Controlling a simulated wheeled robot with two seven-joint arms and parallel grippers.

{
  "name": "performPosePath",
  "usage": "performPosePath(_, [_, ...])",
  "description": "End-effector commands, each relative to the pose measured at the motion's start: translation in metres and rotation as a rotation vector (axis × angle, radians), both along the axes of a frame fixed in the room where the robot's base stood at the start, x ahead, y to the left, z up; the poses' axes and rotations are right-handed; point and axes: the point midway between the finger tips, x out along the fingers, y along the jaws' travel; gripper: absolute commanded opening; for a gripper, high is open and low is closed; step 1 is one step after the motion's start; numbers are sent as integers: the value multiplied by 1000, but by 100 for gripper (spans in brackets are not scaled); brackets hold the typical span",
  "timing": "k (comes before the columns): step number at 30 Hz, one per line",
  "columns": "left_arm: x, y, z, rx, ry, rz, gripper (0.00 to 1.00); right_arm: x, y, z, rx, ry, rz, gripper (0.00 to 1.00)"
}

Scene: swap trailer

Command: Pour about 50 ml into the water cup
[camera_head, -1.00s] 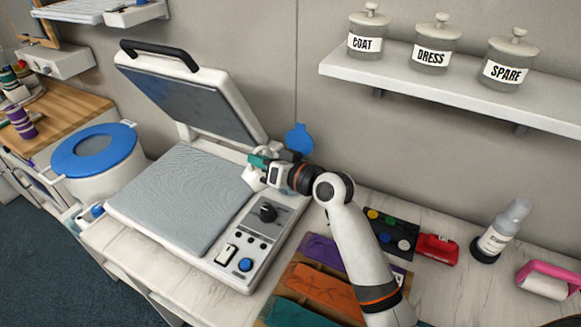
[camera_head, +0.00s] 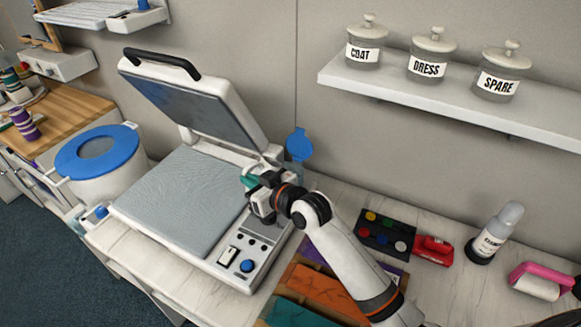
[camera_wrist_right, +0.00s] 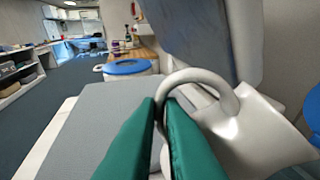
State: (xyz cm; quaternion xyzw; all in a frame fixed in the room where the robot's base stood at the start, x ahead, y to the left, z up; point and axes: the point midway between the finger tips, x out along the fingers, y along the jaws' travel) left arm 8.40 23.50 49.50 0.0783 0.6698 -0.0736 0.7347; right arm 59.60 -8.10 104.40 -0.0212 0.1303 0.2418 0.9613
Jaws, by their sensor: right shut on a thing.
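My right gripper (camera_head: 249,181) is above the right edge of the press. In the right wrist view its green fingers (camera_wrist_right: 160,140) are shut on the handle of a white jug (camera_wrist_right: 255,128). The jug's body leans over to the right, with its mouth side away from the handle. Its contents are hidden. In the head view the jug is small and partly hidden by the gripper. A clear container with a raised blue lid (camera_head: 299,145) stands behind the gripper, by the wall; it may be the water cup. Its water level cannot be seen. My left gripper is not in view.
The open heat press (camera_head: 180,205) fills the left of the counter, its upper plate (camera_head: 195,100) raised. A blue-lidded bin (camera_head: 97,152) stands farther left.

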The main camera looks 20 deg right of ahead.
Motion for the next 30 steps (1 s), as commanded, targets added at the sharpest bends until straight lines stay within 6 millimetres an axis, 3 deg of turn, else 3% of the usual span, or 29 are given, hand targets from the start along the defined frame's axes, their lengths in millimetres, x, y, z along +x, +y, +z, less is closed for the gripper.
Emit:
performPosePath(4, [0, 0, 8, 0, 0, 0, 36, -2, 6, 0, -61, -25, 1, 0])
performPosePath(30, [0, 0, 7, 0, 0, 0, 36, -2, 6, -2, -69, -29, 1, 0])
